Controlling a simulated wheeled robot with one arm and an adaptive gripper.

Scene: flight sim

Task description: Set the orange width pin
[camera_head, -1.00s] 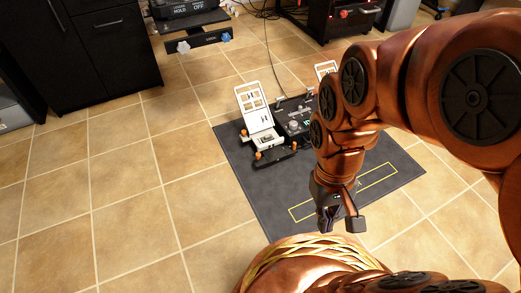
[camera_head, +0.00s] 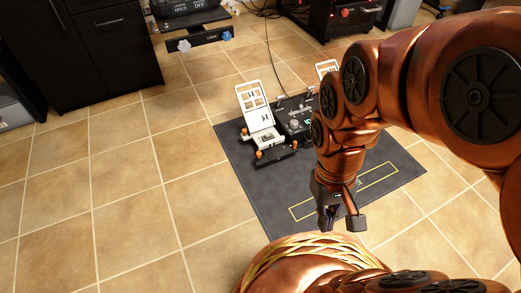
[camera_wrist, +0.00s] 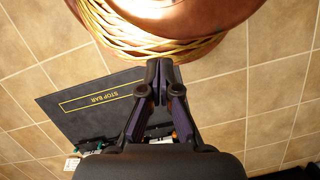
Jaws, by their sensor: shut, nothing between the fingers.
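A pedal unit stands on the dark mat in the head view, with a white upright pedal plate (camera_head: 254,99) at its left and a black centre box (camera_head: 297,121). Small orange pins or knobs show on its left side, one at the back left (camera_head: 245,132) and one at the front (camera_head: 259,155). Which one is the width pin I cannot tell. My gripper (camera_head: 328,226) hangs to the right of and nearer than the unit, apart from it. In the wrist view its fingertips (camera_wrist: 160,66) are together and empty. My arm hides part of the unit's right side.
The dark mat (camera_head: 238,163) has a yellow-outlined box, lettered STOP BAR in the wrist view (camera_wrist: 72,116). A black cabinet (camera_head: 105,55) stands at back left, a low stand (camera_head: 199,38) behind the unit. A cable runs across the tiles. Floor left of the mat is clear.

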